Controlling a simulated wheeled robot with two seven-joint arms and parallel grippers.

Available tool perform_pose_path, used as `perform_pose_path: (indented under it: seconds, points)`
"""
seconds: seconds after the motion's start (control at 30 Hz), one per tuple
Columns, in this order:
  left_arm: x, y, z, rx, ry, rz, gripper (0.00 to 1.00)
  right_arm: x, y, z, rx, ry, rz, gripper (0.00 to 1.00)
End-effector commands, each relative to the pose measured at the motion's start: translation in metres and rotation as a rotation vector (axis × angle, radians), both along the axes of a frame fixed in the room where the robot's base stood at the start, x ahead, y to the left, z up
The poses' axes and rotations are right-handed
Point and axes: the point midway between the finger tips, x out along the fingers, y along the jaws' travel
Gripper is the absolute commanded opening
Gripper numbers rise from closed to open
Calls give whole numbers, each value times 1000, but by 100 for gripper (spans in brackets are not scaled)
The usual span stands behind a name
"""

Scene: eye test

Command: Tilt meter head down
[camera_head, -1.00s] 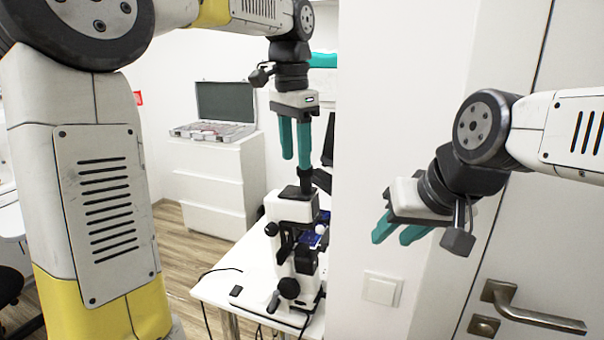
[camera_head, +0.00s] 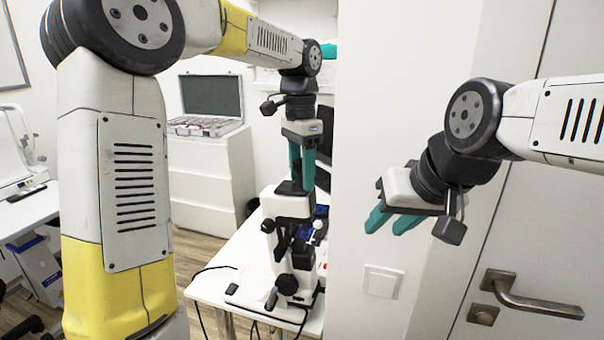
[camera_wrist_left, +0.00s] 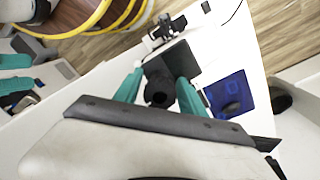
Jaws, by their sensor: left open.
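The meter, a white and black instrument (camera_head: 287,204), stands on a white table in the head view, with a black eyepiece tube at its top. My left gripper (camera_head: 302,180) is at this top part, with teal fingers pointing down. In the left wrist view the eyepiece (camera_wrist_left: 158,92) shows between the two spread fingers of the left gripper (camera_wrist_left: 160,77). I cannot tell whether the fingers touch it. The fingers partly hide the tube in the head view. My right gripper (camera_head: 388,226) is open and empty, in front of the wall at the right, away from the meter.
The white table (camera_head: 215,287) has cables at its left edge. A white wall corner with a switch (camera_head: 381,281) stands close to the right of the meter. A door handle (camera_head: 530,303) is at lower right. A drawer cabinet (camera_head: 205,184) with an open case (camera_head: 210,107) stands behind.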

Motion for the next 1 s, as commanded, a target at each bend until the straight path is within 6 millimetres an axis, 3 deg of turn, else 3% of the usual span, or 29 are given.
perform_pose_path:
  seconds: [0.17, 0.43, 1.0]
  points:
    - [0, 0, 0, 0, 0, 0, 48, 0, 0, 0, 0, 0, 0, 37]
    - [0, 0, 0, 0, 0, 0, 0, 0, 0, 0, 0, 0, 0, 37]
    - [0, 0, 0, 0, 0, 1, 0, 0, 0, 0, 0, 0, 0, 37]
